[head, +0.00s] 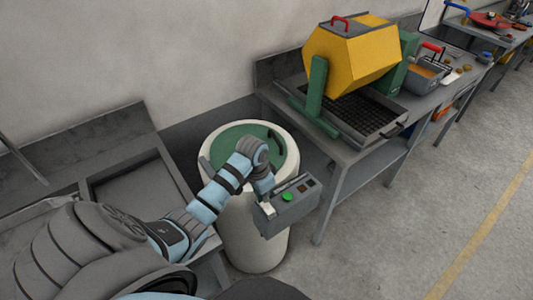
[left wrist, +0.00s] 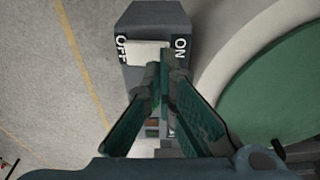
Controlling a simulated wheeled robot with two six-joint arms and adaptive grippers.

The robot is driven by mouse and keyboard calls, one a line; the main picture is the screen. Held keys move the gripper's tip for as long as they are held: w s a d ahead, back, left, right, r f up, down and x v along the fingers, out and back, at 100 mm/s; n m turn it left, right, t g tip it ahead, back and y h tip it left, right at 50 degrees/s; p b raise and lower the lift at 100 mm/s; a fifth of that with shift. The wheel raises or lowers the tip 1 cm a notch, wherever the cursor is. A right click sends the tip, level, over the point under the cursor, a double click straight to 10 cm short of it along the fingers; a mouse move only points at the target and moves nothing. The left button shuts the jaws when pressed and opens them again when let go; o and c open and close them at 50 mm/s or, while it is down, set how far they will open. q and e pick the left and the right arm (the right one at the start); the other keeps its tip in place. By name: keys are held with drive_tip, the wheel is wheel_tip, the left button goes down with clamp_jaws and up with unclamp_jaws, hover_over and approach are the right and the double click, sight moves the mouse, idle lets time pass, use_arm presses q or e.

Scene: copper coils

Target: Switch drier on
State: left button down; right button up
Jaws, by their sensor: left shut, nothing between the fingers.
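The drier (head: 255,235) is a pale round drum with a green lid (head: 240,143); the lid also shows at the right of the left wrist view (left wrist: 275,85). A grey control box (head: 290,208) sits on its side, with a green button (head: 288,197). In the left wrist view the box (left wrist: 155,20) carries OFF and ON labels with a white switch (left wrist: 147,53) between them, nearer OFF. My left gripper (left wrist: 160,72) is shut and empty, its tips at the switch's ON-side end; I cannot tell if they touch. In the head view the gripper (head: 268,207) is partly hidden.
A grey table (head: 345,150) with a yellow tumbler (head: 350,55) on a green stand is close to the right of the drier. A grey sink bench (head: 95,150) is on the left. The floor at the lower right is clear.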

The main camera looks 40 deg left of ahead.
sight(264, 204)
use_arm(q)
drive_tip(key=shift+f+b, duration=0.5)
drive_tip(key=shift+f, duration=0.55)
idle(0.9)
drive_tip(key=shift+r, duration=0.1)
wheel_tip(264, 204, up, 3)
drive_tip(key=p, duration=0.3)
drive_tip(key=shift+r+b, duration=0.3)
drive_tip(key=shift+r, duration=1.65)
